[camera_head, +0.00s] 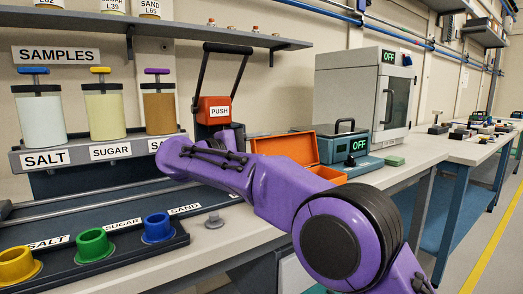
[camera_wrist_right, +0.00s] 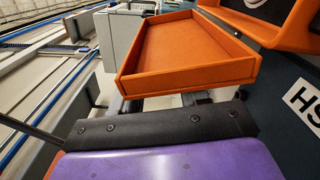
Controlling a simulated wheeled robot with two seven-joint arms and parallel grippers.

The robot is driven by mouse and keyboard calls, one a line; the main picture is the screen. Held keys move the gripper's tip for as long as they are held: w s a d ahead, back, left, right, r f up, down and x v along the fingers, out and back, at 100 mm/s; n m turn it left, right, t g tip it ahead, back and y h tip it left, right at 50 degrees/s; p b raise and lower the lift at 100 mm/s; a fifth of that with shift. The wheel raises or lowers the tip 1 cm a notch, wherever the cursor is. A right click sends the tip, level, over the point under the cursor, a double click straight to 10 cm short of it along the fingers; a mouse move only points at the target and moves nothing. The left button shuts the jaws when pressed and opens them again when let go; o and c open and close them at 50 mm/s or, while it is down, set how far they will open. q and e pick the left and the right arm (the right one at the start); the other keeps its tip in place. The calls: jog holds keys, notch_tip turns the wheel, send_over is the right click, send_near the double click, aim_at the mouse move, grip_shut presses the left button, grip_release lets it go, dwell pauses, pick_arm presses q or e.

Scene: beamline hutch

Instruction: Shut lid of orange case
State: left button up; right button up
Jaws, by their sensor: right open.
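The orange case (camera_head: 285,148) stands on the bench in the middle of the head view. Its lid is raised, and the open part (camera_head: 330,174) is partly hidden behind my purple right arm. In the wrist view an orange, shallow, open tray-like part (camera_wrist_right: 185,52) fills the upper middle; I cannot tell whether it is lid or base. My right gripper (camera_head: 217,156) is to the left of the case in the head view, with its fingers hard to make out. In the wrist view the right gripper (camera_wrist_right: 157,102) is open, with nothing seen between its fingers. My left gripper is not in view.
A teal device (camera_head: 350,142) reading OFF stands right of the case, before a grey cabinet (camera_head: 365,85). An orange PUSH device (camera_head: 214,110) with a raised black handle stands behind my right gripper. Sample jars (camera_head: 103,112) and coloured cups (camera_head: 92,243) are at left.

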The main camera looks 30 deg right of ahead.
aim_at(272, 142)
jog(key=shift+c, duration=0.2)
grip_shut()
jog(key=shift+b, duration=0.3)
jog(key=s+m+b, duration=0.1)
jog(key=b, duration=0.2)
jog(key=s+m+b, duration=0.1)
jog(key=m+b, duration=0.1)
jog(key=b, duration=0.1)
jog(key=r+m+b, duration=0.1)
jog(key=b, duration=0.2)
jog(key=shift+s+d+m+b, duration=0.15)
jog(key=shift+s+m+b, duration=0.15)
jog(key=shift+s+m, duration=0.1)
jog(key=shift+s+r+m+b, duration=0.25)
jog(key=shift+s+m+b, duration=0.2)
jog(key=shift+m+b, duration=0.35)
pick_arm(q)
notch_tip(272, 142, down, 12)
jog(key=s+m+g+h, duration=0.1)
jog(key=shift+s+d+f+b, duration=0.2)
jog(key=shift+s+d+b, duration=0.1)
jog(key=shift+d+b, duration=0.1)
pick_arm(e)
jog(key=shift+s+r+m, duration=0.25)
jog(key=shift+m, duration=0.05)
jog(key=shift+o, duration=0.2)
grip_release()
